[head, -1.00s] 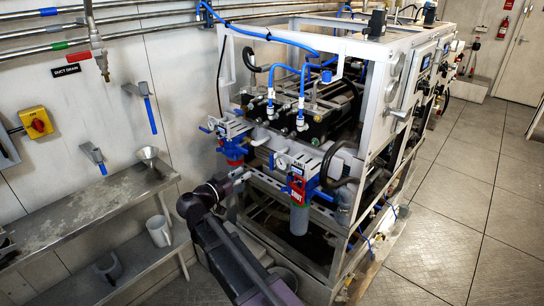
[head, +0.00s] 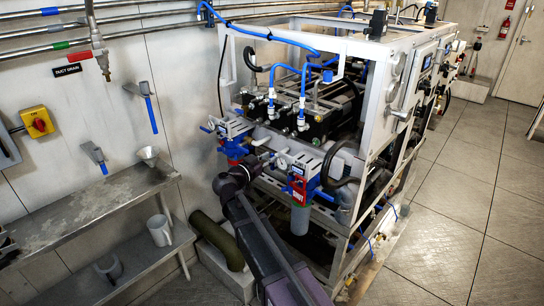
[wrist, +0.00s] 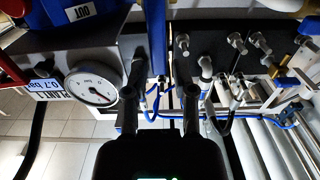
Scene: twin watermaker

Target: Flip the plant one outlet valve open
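My gripper (wrist: 163,95) is open, with its two dark fingers apart, in the wrist view. A blue bar (wrist: 157,40) shows beyond and between the fingertips; whether it is the valve's lever or a pipe I cannot tell. I see no contact with it. A round gauge (wrist: 91,87) with a Plant 1 label (wrist: 52,91) is left of the fingers. An OUT label (wrist: 81,11) sits on a blue part at the upper left. In the head view, my gripper (head: 262,160) is between the two blue-and-red filter heads, near the gauge (head: 282,162). The outlet valve is not clearly identifiable.
The watermaker's white frame (head: 341,46) surrounds hoses and black housings. A filter with a grey bowl (head: 300,218) stands right of my arm. Metal fittings (wrist: 238,42) and blue tubing lie right of the fingers. A wall shelf (head: 95,205) is at left; open floor (head: 455,205) is at right.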

